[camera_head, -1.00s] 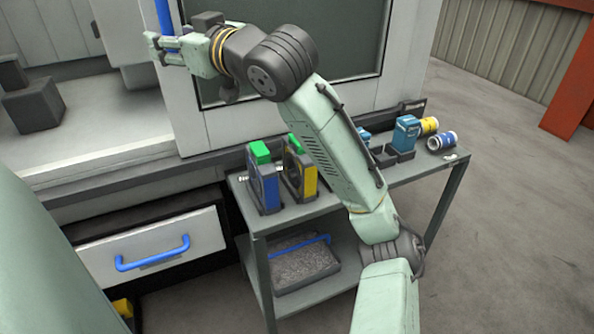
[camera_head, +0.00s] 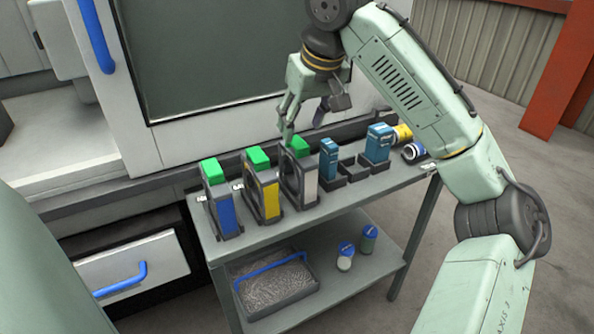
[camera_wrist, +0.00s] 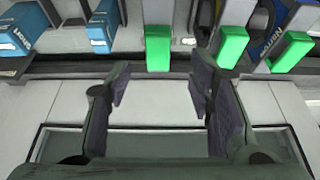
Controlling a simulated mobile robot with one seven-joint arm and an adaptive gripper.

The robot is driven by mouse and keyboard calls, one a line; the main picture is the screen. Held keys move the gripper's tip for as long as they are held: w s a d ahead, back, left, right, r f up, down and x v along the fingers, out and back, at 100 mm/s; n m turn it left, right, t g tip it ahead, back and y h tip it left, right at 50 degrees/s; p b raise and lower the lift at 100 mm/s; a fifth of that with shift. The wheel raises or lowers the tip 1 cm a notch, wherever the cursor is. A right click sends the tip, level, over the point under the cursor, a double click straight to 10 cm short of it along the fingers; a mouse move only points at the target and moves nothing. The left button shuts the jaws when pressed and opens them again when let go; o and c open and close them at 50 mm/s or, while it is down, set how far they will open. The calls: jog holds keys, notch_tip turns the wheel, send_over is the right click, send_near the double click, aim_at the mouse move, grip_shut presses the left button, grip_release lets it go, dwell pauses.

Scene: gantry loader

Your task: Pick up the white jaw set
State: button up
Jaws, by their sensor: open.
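The white jaw set (camera_head: 304,180), with a pale front panel, dark frame and green top block, stands upright in a holder on the grey bench, third from the left. My gripper (camera_head: 304,124) is open and empty just above and behind it in the head view, and the near finger overlaps its green top. In the wrist view the open fingers (camera_wrist: 163,85) spread on either side of a line to the leftmost green block (camera_wrist: 158,48), which appears to be this set's top. The block lies beyond the fingertips. I see no contact.
The yellow jaw set (camera_head: 268,197) and blue jaw set (camera_head: 226,212) stand close on the left. Teal boxes (camera_head: 378,144) stand on the right, with yellow and blue cylinders beyond. The machine door (camera_head: 210,60) rises behind the bench. A chip tray (camera_head: 275,290) sits on the lower shelf.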

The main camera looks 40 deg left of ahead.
aim_at(298, 142)
jog(key=x, duration=0.5)
jog(key=shift+w+r, duration=0.1)
jog(key=shift+c, duration=0.5)
grip_shut()
jog(key=shift+p, duration=0.3)
